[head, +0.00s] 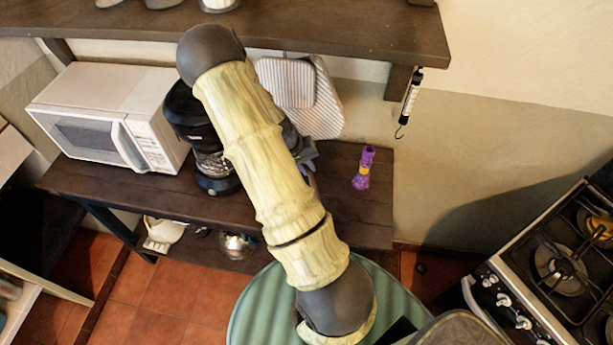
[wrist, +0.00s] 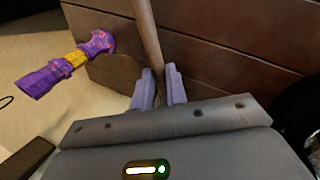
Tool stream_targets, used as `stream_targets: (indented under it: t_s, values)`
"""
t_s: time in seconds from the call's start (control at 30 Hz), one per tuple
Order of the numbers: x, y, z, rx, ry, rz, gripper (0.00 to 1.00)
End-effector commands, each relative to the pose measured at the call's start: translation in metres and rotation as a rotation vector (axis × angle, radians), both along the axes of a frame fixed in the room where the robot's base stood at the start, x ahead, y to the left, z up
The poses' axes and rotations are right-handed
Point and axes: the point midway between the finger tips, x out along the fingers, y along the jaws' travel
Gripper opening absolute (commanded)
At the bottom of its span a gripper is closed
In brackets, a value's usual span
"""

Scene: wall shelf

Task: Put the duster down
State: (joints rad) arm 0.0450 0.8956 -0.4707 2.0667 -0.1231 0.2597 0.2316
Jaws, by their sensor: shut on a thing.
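My gripper (wrist: 160,88) is shut on a thin brown handle (wrist: 147,40), which I take to be the duster's. The handle runs from between the two pale purple fingers up past the top edge of the wrist view, over the dark wooden table (wrist: 210,45). The duster's head is out of view. I cannot tell whether the duster touches the table. In the head view my arm hides the duster and most of my gripper, which is above the table (head: 345,215).
A purple and yellow object (head: 363,168) stands on the table to the right of my gripper; the wrist view shows it at left (wrist: 65,65). A coffee maker (head: 212,165) and white microwave (head: 110,115) stand left. A wall shelf (head: 330,32) overhangs. A stove (head: 560,265) is right.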

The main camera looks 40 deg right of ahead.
Motion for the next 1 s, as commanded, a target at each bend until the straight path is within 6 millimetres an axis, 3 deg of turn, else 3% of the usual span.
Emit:
stream_targets:
  t_s: [0.2,0.63,1.0]
  values:
    - [-0.003,0.003,-0.029,0.002,0.006,0.001,0.00]
    - [-0.003,0.003,-0.037,0.001,0.004,0.000,0.00]
    - [0.000,0.000,-0.067,0.002,0.004,0.001,0.00]
